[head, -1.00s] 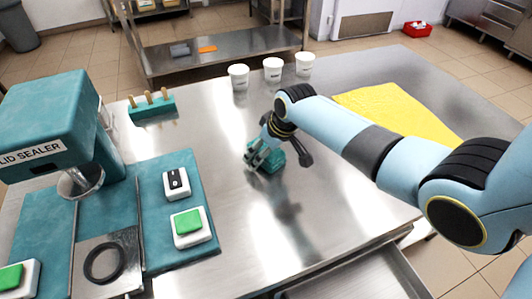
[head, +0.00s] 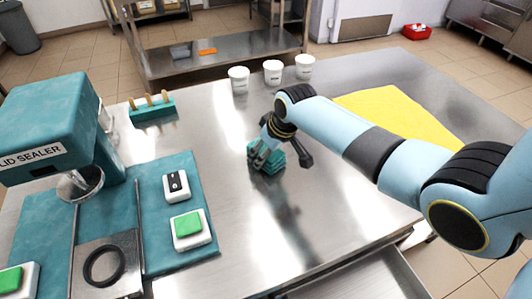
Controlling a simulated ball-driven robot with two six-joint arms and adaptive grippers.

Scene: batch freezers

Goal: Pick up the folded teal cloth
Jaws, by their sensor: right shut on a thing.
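The folded teal cloth (head: 277,163) is a small teal bundle near the middle of the steel table, partly hidden by my right gripper. My right gripper (head: 260,163) reaches down from the right and is shut on the cloth. I cannot tell whether the cloth touches the table. My left gripper is not in view.
The lid sealer (head: 45,130) stands on the left, with a teal base bearing a green button (head: 188,224) and a switch (head: 176,184). A teal holder (head: 152,110), several white cups (head: 272,72) and a yellow cloth (head: 395,112) lie farther back. The steel table (head: 240,235) is bare in front.

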